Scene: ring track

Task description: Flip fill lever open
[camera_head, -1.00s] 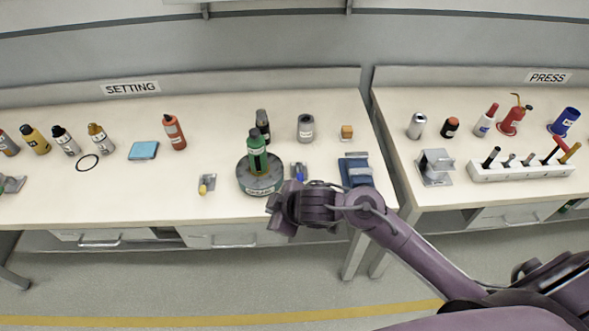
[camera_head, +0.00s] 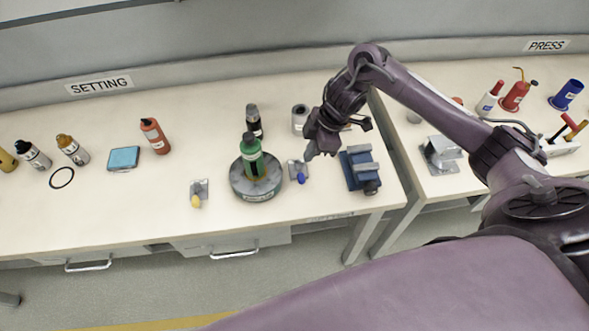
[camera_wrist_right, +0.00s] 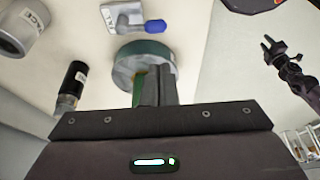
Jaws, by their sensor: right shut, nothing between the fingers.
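A small lever with a blue knob (camera_head: 301,178) on a metal plate (camera_head: 295,167) sits right of the grey round turntable (camera_head: 257,190). The blue knob (camera_wrist_right: 155,26) also shows in the right wrist view, beside a plate whose label I cannot read surely. A second lever with a yellow knob (camera_head: 196,201) sits left of the turntable. My right gripper (camera_head: 310,154) is shut and empty, just above and behind the blue lever, apart from it. Its fingers (camera_wrist_right: 155,88) partly hide the turntable in the wrist view. A dark gripper (camera_wrist_right: 270,46), apparently my left, shows at upper right there.
A green bottle (camera_head: 252,158) stands on the turntable. A black bottle (camera_head: 254,124) and a grey cylinder (camera_head: 299,119) stand behind. A blue vise-like block (camera_head: 362,172) stands right of the blue lever. The table front is clear.

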